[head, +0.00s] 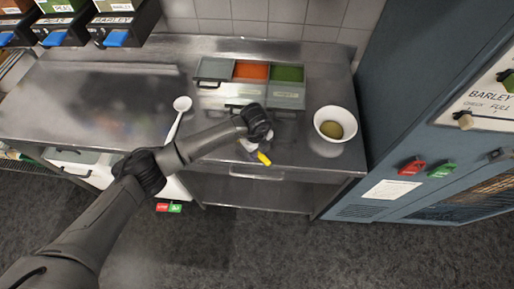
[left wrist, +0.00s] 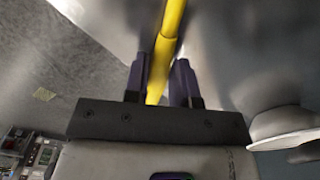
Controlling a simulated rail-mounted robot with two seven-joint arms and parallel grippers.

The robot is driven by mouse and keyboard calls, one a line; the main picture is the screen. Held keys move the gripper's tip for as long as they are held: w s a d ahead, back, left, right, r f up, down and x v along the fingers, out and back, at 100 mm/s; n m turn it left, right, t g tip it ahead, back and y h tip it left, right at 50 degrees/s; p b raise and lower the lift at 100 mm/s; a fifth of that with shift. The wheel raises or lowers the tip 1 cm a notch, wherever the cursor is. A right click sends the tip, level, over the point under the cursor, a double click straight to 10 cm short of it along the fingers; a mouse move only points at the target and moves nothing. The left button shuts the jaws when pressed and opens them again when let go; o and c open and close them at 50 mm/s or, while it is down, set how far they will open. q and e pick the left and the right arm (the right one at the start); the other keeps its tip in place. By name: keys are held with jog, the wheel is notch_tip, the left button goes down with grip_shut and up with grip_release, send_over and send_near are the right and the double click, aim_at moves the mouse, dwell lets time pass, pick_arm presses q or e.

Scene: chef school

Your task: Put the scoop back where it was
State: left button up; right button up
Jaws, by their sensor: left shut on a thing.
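My left gripper (head: 258,150) is over the front part of the steel counter, just in front of the container rack. In the left wrist view its two fingers (left wrist: 160,82) are closed around a yellow handle (left wrist: 170,35), which I take to be the scoop's. In the head view a short yellow piece (head: 264,158) of it shows below the gripper. The scoop's head is mostly hidden by my gripper, so I cannot tell whether it touches the counter. My right gripper is in neither view.
A rack (head: 209,88) holds containers, with orange (head: 251,71) and green (head: 287,74) contents showing. A white bowl (head: 319,118) with greenish-brown contents stands at the right. The counter's left part (head: 90,95) is clear.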

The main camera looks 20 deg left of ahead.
pick_arm(q)
jog(key=o, duration=0.9)
jog(key=shift+f, duration=0.1)
notch_tip(320, 180, up, 12)
jog(key=shift+a+r, duration=0.15)
